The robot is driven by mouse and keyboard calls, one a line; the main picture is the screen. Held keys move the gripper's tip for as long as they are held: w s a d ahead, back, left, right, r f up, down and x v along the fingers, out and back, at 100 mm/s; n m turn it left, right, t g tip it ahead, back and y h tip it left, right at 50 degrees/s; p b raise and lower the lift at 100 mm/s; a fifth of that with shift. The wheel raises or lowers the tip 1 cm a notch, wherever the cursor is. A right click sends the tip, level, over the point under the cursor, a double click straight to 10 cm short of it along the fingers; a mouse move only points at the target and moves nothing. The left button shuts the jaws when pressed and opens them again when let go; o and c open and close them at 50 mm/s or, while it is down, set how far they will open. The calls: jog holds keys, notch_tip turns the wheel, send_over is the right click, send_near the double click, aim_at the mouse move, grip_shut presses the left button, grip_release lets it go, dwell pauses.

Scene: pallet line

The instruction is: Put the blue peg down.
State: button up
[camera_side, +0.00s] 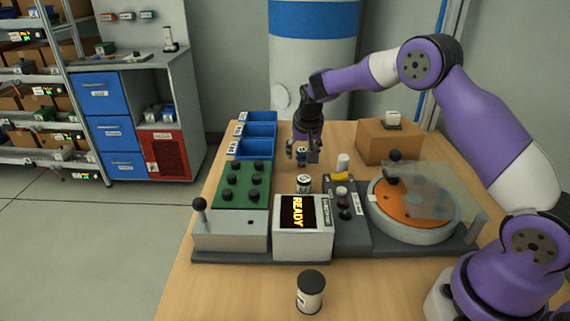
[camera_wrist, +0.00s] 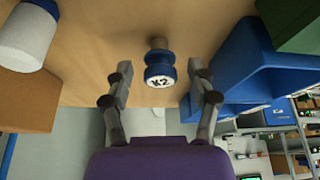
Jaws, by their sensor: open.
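The blue peg (camera_wrist: 158,72) has a white cap marked K2 and a grey stem. In the wrist view it is between and just beyond the spread fingertips of my gripper (camera_wrist: 159,68), with gaps on both sides. In the side view my gripper (camera_side: 304,152) points down over the table behind the console, and a small bluish part of the peg (camera_side: 301,156) shows at the fingers. My gripper is open. The peg appears upright on the table, but its foot is hard to see.
Blue bins (camera_side: 262,131) and a green board with dark knobs (camera_side: 221,195) lie left. A small labelled can (camera_side: 304,184), a white cylinder (camera_side: 343,161) and a READY console (camera_side: 317,238) are near. A cardboard box (camera_side: 378,148) and orange turntable (camera_side: 412,222) stand right.

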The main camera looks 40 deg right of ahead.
jog(key=s+a+r+n, duration=0.1)
jog(key=s+a+r, duration=0.1)
jog(key=s+r, duration=0.35)
jog(key=s+a+r, duration=0.2)
jog(key=a+r, duration=0.1)
jog(key=r, duration=0.6)
jog(key=s+a+n+t+y, duration=0.1)
jog(key=s+a+n, duration=0.2)
jog(key=s, duration=0.6)
jog(key=s+a+n+y, duration=0.1)
jog(key=s+a+n, duration=0.2)
jog(key=s, duration=0.7)
jog(key=shift+a+r+t+y, duration=0.15)
jog(key=shift+a+t+y, duration=0.1)
jog(key=shift+t+y, duration=0.15)
